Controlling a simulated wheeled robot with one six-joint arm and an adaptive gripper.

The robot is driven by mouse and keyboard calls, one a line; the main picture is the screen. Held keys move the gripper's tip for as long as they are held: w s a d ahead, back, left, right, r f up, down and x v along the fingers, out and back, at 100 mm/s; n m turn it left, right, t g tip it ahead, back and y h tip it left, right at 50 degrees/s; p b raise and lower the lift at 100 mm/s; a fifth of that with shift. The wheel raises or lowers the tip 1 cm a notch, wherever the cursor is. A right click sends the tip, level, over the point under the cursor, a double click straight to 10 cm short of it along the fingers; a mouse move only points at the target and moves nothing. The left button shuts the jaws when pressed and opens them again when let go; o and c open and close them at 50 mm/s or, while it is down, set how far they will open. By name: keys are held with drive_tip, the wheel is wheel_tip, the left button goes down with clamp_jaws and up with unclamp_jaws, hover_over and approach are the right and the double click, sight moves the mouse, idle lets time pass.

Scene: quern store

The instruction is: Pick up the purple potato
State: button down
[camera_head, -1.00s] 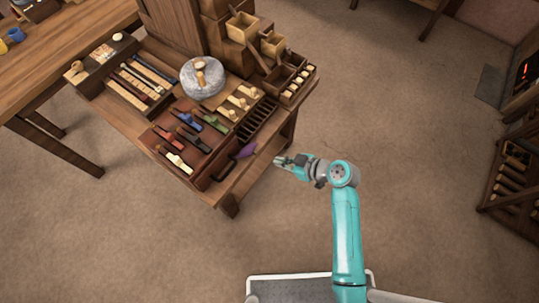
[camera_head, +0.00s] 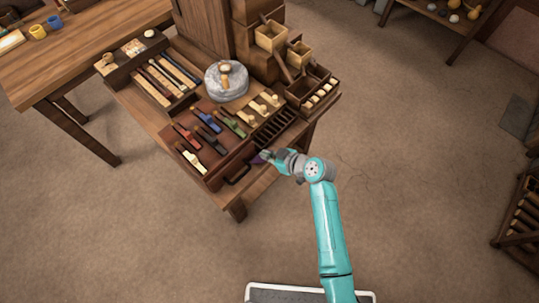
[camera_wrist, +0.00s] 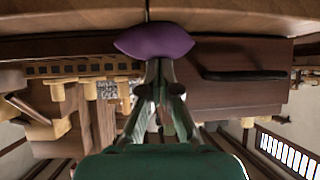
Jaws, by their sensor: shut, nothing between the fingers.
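The purple potato (camera_head: 257,159) lies on the front strip of the wooden bench (camera_head: 237,197), just right of a dark handle. It is partly hidden by my gripper (camera_head: 267,155). In the wrist view the potato (camera_wrist: 153,39) shows as a pointed oval right at the ends of my fingers. My gripper (camera_wrist: 159,66) is shut and empty, its tips close together. The tips overlap the lower edge of the potato there, and I cannot tell whether they touch it.
Behind the potato is a wooden slotted rack (camera_head: 275,129). A tray holds several coloured-handled tools (camera_head: 210,122). A grey round stone (camera_head: 226,81) and small wooden boxes (camera_head: 270,35) stand farther back. A dark handle (camera_wrist: 243,75) lies beside the potato.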

drive_tip(key=shift+s+f, duration=0.15)
drive_tip(key=shift+f, duration=0.15)
drive_tip(key=shift+s+d, duration=0.35)
drive_tip(key=shift+d, duration=0.3)
drive_tip(key=shift+r, duration=0.1)
